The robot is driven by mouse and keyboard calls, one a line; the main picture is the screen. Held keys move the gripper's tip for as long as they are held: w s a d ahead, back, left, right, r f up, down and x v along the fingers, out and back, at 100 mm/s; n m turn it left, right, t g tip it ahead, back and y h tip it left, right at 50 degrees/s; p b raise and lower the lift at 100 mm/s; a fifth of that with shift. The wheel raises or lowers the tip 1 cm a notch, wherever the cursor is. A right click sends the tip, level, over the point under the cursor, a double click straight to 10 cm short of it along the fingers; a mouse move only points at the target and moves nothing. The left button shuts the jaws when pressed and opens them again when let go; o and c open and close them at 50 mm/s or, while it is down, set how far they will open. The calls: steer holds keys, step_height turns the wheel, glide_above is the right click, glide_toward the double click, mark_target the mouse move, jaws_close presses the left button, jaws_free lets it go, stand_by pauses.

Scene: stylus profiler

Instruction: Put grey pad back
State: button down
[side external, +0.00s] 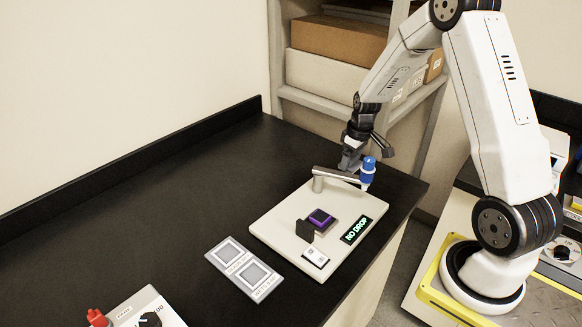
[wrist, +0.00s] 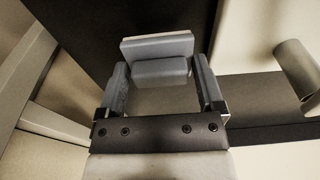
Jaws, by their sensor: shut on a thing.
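My gripper (side external: 351,152) is above the bench, just behind the profiler's arm in the side view. In the side view a small grey shape shows under the gripper, partly hidden by the profiler's arm. The light grey profiler base (side external: 277,227) carries a purple square (side external: 321,218) beside a dark upright block (side external: 305,230). A light plate with two outlined squares (side external: 239,272) lies in front-left of the base.
The profiler's metal arm (side external: 336,174) with its blue-topped stylus (side external: 369,166) stands close to my gripper. A display (side external: 355,230) reads "NO DROP". A box with a red knob and black dial (side external: 148,306) sits front left. The black bench (side external: 180,190) is clear at the left.

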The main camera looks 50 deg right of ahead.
mark_target(351, 167)
steer(key=shift+f, duration=1.5)
steer(key=shift+f, duration=0.15)
jaws_free()
step_height(351, 167, up, 12)
steer(key=s, duration=0.1)
steer(key=shift+s, duration=0.25)
steer(key=shift+a, duration=0.1)
steer(key=shift+t, duration=0.3)
steer(key=a, duration=0.4)
steer(key=s+a, duration=0.1)
steer(key=a, duration=0.3)
steer(key=s+a, duration=0.1)
steer(key=a, duration=0.3)
steer(key=shift+s+a+f, duration=0.2)
steer(key=shift+s+a, duration=0.05)
steer(key=shift+a, duration=0.1)
steer(key=s+a+f, duration=0.1)
steer(key=s+a, duration=0.6)
steer(key=a, duration=0.2)
steer(key=shift+a+f+t, duration=0.25)
steer(key=shift+a+t, duration=0.05)
